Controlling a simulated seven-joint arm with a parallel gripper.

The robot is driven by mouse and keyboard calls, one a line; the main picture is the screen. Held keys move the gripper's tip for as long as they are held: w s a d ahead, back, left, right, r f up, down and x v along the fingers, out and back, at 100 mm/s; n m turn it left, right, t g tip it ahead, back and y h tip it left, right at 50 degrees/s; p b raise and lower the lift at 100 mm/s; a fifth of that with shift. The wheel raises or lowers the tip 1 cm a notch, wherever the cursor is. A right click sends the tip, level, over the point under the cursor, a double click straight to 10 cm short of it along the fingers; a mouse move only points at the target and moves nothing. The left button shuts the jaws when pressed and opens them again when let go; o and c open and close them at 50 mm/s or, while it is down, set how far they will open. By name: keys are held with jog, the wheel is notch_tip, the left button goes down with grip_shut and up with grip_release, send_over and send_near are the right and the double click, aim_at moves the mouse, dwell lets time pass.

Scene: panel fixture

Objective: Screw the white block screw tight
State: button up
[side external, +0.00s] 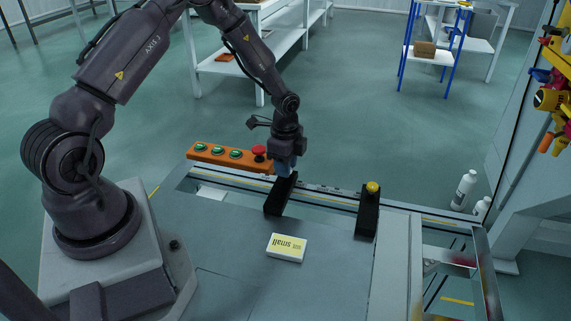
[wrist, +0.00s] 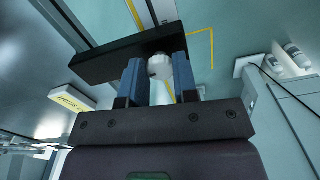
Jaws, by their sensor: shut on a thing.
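Two black blocks stand on the panel: a left block (side external: 280,196) below my gripper (side external: 284,172), and a right block (side external: 367,214) with a yellow-topped screw (side external: 372,187). In the wrist view, the white screw (wrist: 160,66) sits between the blue fingers of my gripper (wrist: 159,72), at the edge of the left block (wrist: 115,56). The gripper is shut on the white screw. Fingers and wrist hide the screw in the side view, and how deep it sits cannot be told.
A white and yellow box (side external: 286,247) marked "small" lies on the panel in front of the blocks. An orange button box (side external: 222,156) with green buttons and a red button is just left of my gripper. White bottles (side external: 464,189) stand at the right. The front panel is mostly clear.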

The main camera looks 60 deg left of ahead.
jog(key=shift+m, duration=0.3)
dwell(0.4)
jog(key=o, duration=0.9)
jog(key=shift+r, duration=0.1)
notch_tip(320, 180, up, 13)
jog(key=shift+f, duration=0.1)
